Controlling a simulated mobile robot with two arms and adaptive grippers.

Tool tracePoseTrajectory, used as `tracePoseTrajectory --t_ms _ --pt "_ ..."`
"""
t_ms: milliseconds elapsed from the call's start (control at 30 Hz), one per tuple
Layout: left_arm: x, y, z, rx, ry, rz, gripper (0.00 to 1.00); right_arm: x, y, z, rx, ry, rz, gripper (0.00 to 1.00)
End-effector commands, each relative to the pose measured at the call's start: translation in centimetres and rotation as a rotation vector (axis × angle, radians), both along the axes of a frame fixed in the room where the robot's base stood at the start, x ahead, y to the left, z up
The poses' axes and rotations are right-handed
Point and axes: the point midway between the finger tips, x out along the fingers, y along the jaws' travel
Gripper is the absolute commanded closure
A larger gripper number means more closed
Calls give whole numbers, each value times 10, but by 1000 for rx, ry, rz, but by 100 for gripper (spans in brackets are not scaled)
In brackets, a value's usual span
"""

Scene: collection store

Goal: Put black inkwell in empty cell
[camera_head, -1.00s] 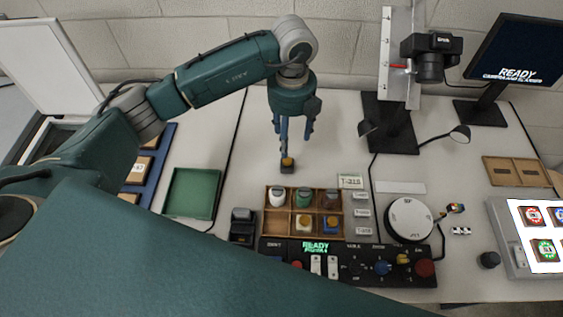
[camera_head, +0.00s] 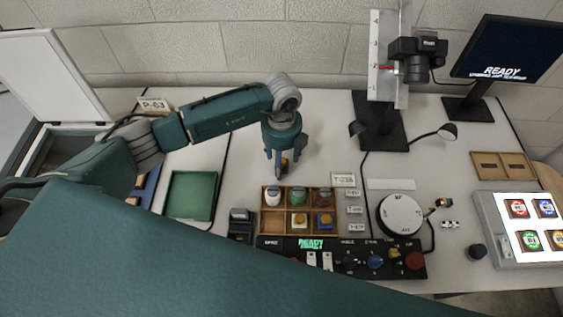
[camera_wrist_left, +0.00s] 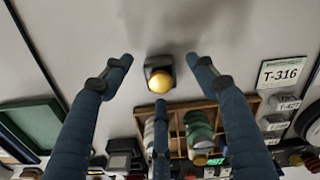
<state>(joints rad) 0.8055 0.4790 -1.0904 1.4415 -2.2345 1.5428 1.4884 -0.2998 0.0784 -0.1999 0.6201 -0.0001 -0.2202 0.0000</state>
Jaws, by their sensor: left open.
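The black inkwell (camera_head: 284,168) with its round yellow-gold top stands upright on the table, behind the wooden compartment box (camera_head: 262,208). It also shows in the left wrist view (camera_wrist_left: 159,78). My left gripper (camera_head: 282,157) is open and low, pointing down over the inkwell. In the wrist view the inkwell lies between the two outer fingertips, with a gap on each side; no contact shows. The box's back row holds white, green and reddish-brown jars. Its front row has an empty left cell (camera_head: 272,222), then a yellow-topped jar and a blue one. My right gripper is not in view.
A green tray (camera_head: 190,217) lies left of the box and a small black device (camera_head: 241,224) beside it. A control panel (camera_head: 340,268) runs along the front. A label card (camera_head: 343,180), white turntable (camera_head: 399,213) and camera stand (camera_head: 378,135) are to the right.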

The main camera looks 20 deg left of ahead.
Motion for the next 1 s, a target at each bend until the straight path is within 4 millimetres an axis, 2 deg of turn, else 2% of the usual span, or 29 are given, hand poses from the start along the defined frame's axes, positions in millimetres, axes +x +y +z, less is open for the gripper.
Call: tracePoseTrajectory --t_ms 233,267,533,867,1000 --pt "0 0 -2 -1 -2 -1 42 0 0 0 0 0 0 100" --pt "0 0 -2 -1 -2 -1 46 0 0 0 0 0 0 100" --pt "1 0 -2 0 -1 -1 100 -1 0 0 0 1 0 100" --pt "1 0 -1 -1 -2 -1 100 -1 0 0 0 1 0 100" --pt "1 0 6 0 -3 -1 100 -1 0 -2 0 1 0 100"
